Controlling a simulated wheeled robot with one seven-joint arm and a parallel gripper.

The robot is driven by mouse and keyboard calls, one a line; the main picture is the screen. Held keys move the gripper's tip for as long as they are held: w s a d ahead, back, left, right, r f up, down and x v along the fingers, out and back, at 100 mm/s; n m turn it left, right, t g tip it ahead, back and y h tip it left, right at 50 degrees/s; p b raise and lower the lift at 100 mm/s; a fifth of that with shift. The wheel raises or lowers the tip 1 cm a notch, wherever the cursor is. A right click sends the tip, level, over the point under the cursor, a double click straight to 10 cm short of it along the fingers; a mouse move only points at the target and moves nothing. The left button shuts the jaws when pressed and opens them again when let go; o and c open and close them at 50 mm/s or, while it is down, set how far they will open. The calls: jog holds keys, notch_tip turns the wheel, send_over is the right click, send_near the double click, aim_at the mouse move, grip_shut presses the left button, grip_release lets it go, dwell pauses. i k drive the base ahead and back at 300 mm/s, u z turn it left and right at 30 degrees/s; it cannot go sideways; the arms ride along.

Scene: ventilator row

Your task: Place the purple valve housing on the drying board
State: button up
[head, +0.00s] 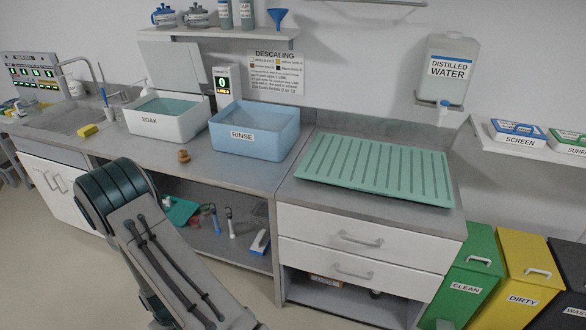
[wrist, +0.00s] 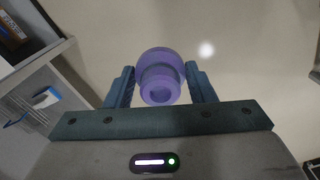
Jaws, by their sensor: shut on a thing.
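The purple valve housing (wrist: 161,75) is a round, stepped piece with a hole in its end, seen in the wrist view. My gripper (wrist: 161,84) is shut on it, with one finger on each side. Below it in that view is bare floor. The drying board (head: 375,168) is a ribbed green board lying flat on the right part of the counter in the head view, and its top is empty. In the head view my arm rises at the lower left; my gripper and the housing are hidden there.
The blue RINSE tub (head: 255,131) and white SOAK tub (head: 166,117) stand left of the board. A small brown part (head: 184,156) lies on the counter before them. Drawers (head: 345,237) are below the board. A distilled water container (head: 447,70) hangs above its right end.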

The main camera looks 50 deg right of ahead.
aim_at(383, 167)
jog(key=z, duration=1.4)
